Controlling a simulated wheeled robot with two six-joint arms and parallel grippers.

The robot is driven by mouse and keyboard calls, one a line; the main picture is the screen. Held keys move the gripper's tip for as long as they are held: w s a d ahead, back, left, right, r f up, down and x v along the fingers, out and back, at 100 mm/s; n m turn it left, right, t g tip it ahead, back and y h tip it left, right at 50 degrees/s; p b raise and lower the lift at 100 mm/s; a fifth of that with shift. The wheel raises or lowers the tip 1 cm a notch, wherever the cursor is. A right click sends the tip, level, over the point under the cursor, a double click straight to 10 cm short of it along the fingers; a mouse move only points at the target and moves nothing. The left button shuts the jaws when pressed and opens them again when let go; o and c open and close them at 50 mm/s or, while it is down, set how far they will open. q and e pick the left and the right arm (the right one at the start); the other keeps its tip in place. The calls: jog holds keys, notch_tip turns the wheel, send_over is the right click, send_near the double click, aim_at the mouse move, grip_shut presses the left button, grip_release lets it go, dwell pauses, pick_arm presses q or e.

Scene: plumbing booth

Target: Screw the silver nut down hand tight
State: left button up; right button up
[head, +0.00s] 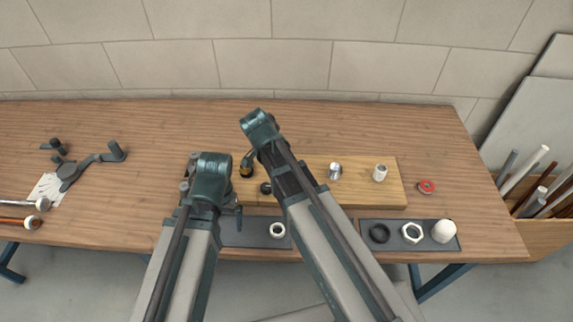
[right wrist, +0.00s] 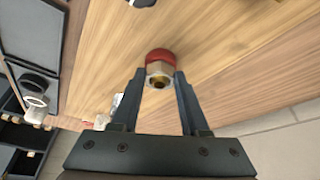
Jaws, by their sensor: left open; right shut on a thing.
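In the right wrist view, a silver hex nut (right wrist: 159,72) with a brass-coloured centre sits between the fingertips of my right gripper (right wrist: 160,79), which is shut on it. A red round part (right wrist: 158,56) shows directly behind the nut. Whether the nut is seated on a thread cannot be told.
The wooden board (head: 360,190) carries a black elbow (head: 247,164), a silver fitting (head: 335,171) and a white fitting (head: 380,172). A red ring (head: 426,187) lies to its right. A dark tray (head: 395,242) holds a black ring, a pale nut and a white cap. The table's back is clear.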

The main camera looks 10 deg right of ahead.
grip_shut()
jog(key=shift+w+m+g, duration=0.25)
jog(key=shift+m+g, duration=0.05)
jog(key=shift+m, duration=0.6)
jog(key=shift+s+m+g, duration=0.1)
jog(key=shift+m+g, duration=0.2)
jog(key=shift+m, duration=0.4)
jog(key=shift+w+f+m+g, duration=0.1)
jog(key=shift+w+m+g, duration=0.2)
jog(key=shift+m, duration=0.5)
jog(key=shift+s+m+g, duration=0.1)
jog(key=shift+m+g, duration=0.2)
jog(key=shift+m, duration=0.5)
jog(key=o, duration=1.5)
grip_release()
